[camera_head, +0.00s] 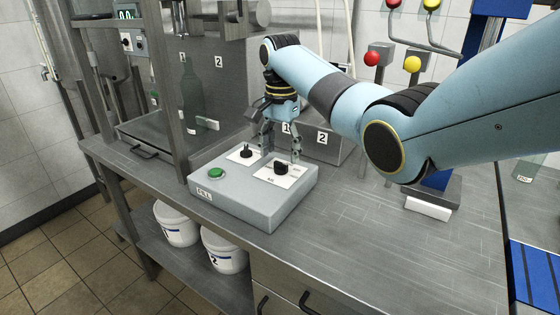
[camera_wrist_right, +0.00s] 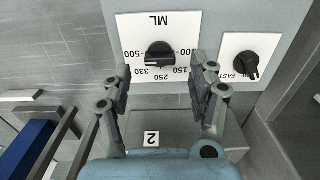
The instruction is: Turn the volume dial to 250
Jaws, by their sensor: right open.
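The volume dial (camera_head: 281,168) is a black knob on a white plate on the grey control box (camera_head: 235,203). My right gripper (camera_head: 281,156) points down at the dial plate. Its fingers are open and empty, one on each side of the dial and apart from it; the right wrist view shows the same gripper (camera_wrist_right: 163,82). My left gripper is not in view.
A second black knob (camera_head: 246,151), on a plate reading FAST, and a green button (camera_head: 216,173) share the box. A box labelled 2 (camera_head: 325,146) stands close behind the gripper. A green bottle (camera_head: 192,95) is at left. The bench (camera_head: 350,240) is clear front right.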

